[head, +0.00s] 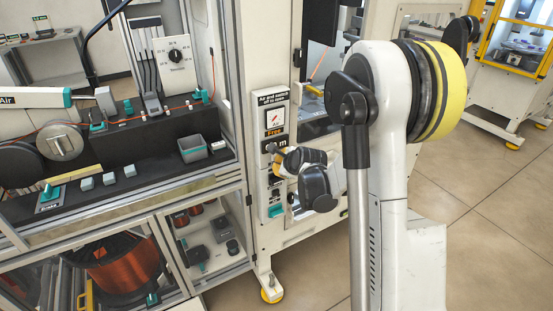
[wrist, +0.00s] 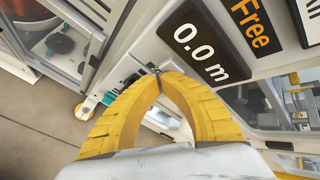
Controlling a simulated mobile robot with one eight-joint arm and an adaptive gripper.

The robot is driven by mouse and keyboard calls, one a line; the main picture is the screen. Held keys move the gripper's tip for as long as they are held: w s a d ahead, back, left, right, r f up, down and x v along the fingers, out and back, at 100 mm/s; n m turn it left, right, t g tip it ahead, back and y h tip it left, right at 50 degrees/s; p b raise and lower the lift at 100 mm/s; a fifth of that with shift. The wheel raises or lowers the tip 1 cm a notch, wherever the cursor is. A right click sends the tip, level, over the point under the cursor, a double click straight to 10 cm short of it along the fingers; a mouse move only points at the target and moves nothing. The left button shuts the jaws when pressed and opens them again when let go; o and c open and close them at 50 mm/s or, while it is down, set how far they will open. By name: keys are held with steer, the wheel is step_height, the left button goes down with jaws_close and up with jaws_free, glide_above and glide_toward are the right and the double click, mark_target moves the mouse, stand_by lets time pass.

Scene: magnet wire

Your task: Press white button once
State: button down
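My gripper (head: 273,149) is at the front of the machine's narrow control panel (head: 256,102). In the wrist view, its yellow fingers (wrist: 158,76) meet at their tips and hold nothing that I can see. The tips are below and left of the black "0.0 m" display (wrist: 205,52) in that view. A white square plate (head: 275,119) with a red mark sits above the orange "Free" sign (head: 276,135). I cannot tell whether this plate is the white button. The gripper hides part of the panel, and contact with it cannot be made out.
Small pale blocks (head: 109,178) and a grey bin (head: 193,149) are on the black bench at left. A teal switch (head: 276,210) is low on the panel. A copper coil (head: 122,262) is in the lower cabinet. Open floor (head: 490,200) lies at right.

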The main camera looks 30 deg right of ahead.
stand_by(0.4)
steer(key=shift+s, duration=0.9)
steer(key=shift+s, duration=0.1)
steer(key=s+b, duration=0.1)
steer(key=s, duration=0.3)
steer(key=shift+s+d, duration=0.1)
steer(key=shift+s, duration=0.3)
steer(key=s+a+r+n+g+y, duration=0.1)
steer(key=s+a+r+n, duration=0.4)
steer(key=s+a+n, duration=0.35)
steer(key=s+a+r+n+g, duration=0.1)
steer(key=s+a+r+n, duration=0.4)
steer(key=s+a+n, duration=0.3)
steer(key=s+a+n+g, duration=0.1)
steer(key=s+n, duration=0.7)
steer(key=n, duration=0.1)
steer(key=shift+s+a+r+g, duration=0.15)
steer(key=shift+s+a+g, duration=0.15)
steer(key=shift+s, duration=0.05)
